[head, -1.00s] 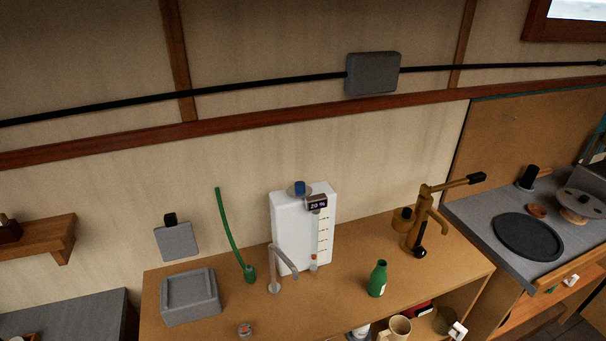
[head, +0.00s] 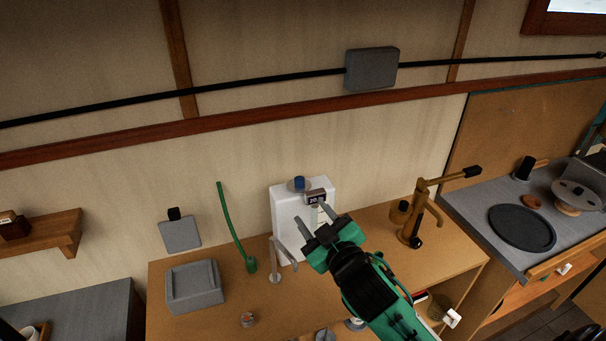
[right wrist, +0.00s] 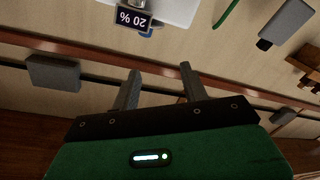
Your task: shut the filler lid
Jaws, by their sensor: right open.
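A white tank (head: 287,204) stands on the wooden counter against the wall, with a blue knob (head: 299,184) on top and a small dark display (head: 315,197) reading 20 %. In the right wrist view the display (right wrist: 133,16) is at the top. I cannot tell for certain which part is the filler lid. My right gripper (head: 311,213) is open and empty, in front of the tank; its fingers (right wrist: 160,70) are spread. My left gripper is out of view.
A brown tap with a lever (head: 416,212) stands to the right. A grey counter with a dark round plate (head: 521,228) lies farther right.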

